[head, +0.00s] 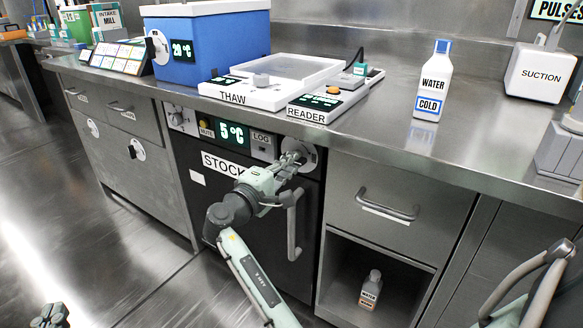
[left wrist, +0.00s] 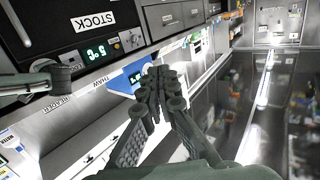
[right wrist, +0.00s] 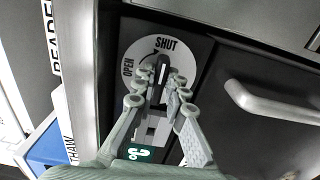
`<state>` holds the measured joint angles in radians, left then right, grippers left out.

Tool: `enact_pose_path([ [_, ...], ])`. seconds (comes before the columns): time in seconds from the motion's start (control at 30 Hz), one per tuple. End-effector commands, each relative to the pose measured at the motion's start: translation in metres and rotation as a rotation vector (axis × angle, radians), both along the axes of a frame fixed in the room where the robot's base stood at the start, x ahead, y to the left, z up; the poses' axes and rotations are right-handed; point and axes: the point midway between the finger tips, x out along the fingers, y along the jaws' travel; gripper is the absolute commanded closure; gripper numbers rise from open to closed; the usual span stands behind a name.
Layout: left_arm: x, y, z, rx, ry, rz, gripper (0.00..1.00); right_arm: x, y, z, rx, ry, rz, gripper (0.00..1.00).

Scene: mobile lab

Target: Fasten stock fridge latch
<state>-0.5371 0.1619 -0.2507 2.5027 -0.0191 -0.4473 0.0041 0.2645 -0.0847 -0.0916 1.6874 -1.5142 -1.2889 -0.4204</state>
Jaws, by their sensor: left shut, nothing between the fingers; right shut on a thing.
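The stock fridge (head: 250,215) is the dark-fronted unit under the counter, labelled STOCK. Its door looks closed. Its latch is a dark lever on a round white plate (right wrist: 132,52) marked OPEN and SHUT with a curved arrow. The lever (right wrist: 162,68) lies between the fingers of my right gripper (right wrist: 160,82), which is shut on it; the lever's visible end is just below the word SHUT. In the head view my right gripper (head: 292,160) covers most of the latch. My left gripper (head: 50,314) is at the bottom left, shut and empty; it also shows in the left wrist view (left wrist: 160,80).
The fridge's grey door handle (head: 292,222) hangs just below my right gripper. The steel counter (head: 400,150) above carries a thaw plate (head: 250,97), a reader (head: 318,108) and a cold water bottle (head: 433,82). An open cubby with a bottle (head: 370,290) is right of the fridge.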

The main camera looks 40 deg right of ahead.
Motion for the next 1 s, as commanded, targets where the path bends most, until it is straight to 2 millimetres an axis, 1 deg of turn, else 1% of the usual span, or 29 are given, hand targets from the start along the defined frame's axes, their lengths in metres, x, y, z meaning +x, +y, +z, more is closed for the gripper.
enact_pose_path([
  [0.1, 0.0, -0.005, 0.01, -0.023, -0.048, -0.01, 1.0, 0.0, -0.002, 0.001, 0.006, -0.021, -0.002, 1.0],
  [0.2, -0.001, -0.007, 0.015, -0.034, -0.068, -0.015, 1.0, 0.0, -0.002, 0.001, 0.009, -0.03, -0.002, 1.0],
  [0.6, -0.001, -0.008, 0.018, -0.038, -0.077, -0.016, 1.0, 0.0, -0.002, 0.001, 0.011, -0.033, -0.002, 1.0],
  [0.63, -0.001, -0.008, 0.018, -0.038, -0.077, -0.016, 1.0, 0.0, -0.002, 0.001, 0.01, -0.033, -0.002, 0.84],
  [0.77, -0.001, -0.008, 0.018, -0.038, -0.077, -0.016, 1.0, 0.0, -0.001, 0.001, 0.011, -0.031, -0.001, 0.68],
  [1.0, -0.001, -0.008, 0.018, -0.036, -0.076, -0.016, 1.0, 0.0, -0.001, 0.0, 0.011, -0.03, -0.001, 0.67],
])
